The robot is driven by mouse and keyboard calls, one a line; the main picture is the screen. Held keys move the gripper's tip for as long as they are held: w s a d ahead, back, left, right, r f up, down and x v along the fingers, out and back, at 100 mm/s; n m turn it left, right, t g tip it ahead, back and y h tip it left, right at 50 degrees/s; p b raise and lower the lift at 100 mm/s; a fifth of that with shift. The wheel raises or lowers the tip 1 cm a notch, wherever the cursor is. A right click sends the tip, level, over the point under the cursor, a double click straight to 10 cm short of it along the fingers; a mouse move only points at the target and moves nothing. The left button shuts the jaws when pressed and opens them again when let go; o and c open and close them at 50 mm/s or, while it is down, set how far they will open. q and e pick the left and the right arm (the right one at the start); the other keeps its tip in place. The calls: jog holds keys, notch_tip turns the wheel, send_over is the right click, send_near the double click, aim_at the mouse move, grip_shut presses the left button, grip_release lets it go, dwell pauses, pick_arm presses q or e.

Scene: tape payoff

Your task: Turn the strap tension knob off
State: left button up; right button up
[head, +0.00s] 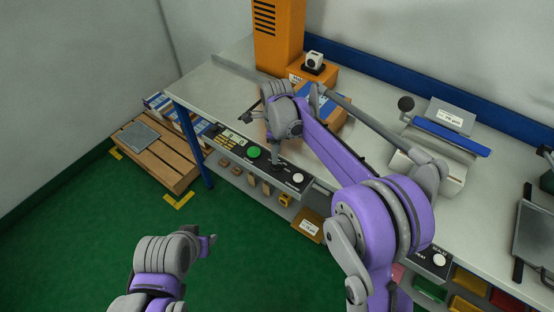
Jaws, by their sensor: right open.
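A control panel (228,142) runs along the front edge of the long table. It carries a green button (254,152) and a pale round knob (297,177) at its right end. The labels are too small to read, so I cannot tell which control is the strap tension knob.
An orange column (278,35) stands at the back of the table (225,85), with a blue-topped box (318,100) near it. A second pale knob (439,260) is at the front right, above coloured bins (430,290). A wooden pallet (155,160) lies at left. The floor in front is clear.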

jog(key=shift+f, duration=2.3)
grip_shut()
